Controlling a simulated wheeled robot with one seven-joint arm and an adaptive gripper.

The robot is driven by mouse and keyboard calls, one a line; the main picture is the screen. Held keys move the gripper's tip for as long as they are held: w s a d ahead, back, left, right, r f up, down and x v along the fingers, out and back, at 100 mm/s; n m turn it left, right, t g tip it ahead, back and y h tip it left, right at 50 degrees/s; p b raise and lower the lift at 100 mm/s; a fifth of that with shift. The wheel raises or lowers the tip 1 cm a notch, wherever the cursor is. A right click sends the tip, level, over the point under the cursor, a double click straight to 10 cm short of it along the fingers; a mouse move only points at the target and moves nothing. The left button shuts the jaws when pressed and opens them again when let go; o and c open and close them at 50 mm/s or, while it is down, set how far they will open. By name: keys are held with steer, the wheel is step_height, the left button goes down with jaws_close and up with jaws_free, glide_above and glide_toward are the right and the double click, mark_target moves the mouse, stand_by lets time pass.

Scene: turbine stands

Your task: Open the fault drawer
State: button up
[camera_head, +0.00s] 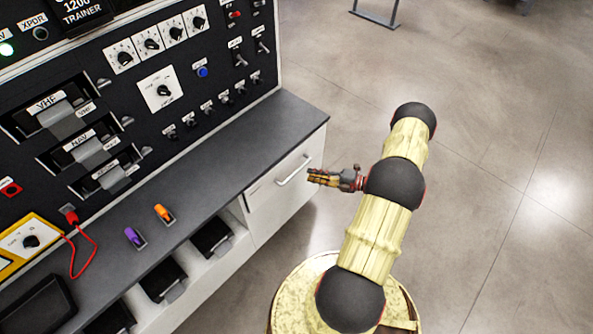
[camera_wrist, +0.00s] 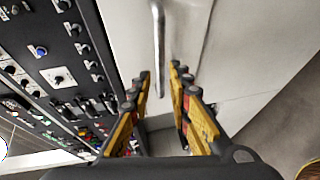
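The drawer (camera_head: 283,188) has a white front under the right end of the grey counter, and it looks shut. Its bar handle (camera_head: 294,170) is silver. My gripper (camera_head: 312,176) is just in front of the drawer, close to the handle's right end. In the wrist view my gripper (camera_wrist: 161,72) is open, its black-tipped yellow fingers spread. The handle (camera_wrist: 158,40) runs down the picture, and its lower end shows between the two fingertips. A thin gap shows on both sides of the bar; I cannot tell how deep it lies between the fingers.
The black trainer panel (camera_head: 130,80) with knobs and levers rises behind the counter (camera_head: 235,150). Open cubbies with black bins (camera_head: 212,237) are left of the drawer. Purple (camera_head: 133,236) and orange (camera_head: 163,212) items stand on the counter. The floor (camera_head: 480,130) at right is clear.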

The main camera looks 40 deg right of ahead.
mark_target(297, 170)
steer(key=shift+b+x, duration=0.8)
steer(key=shift+x, duration=3.1)
steer(key=shift+c, duration=1.2)
jaws_close()
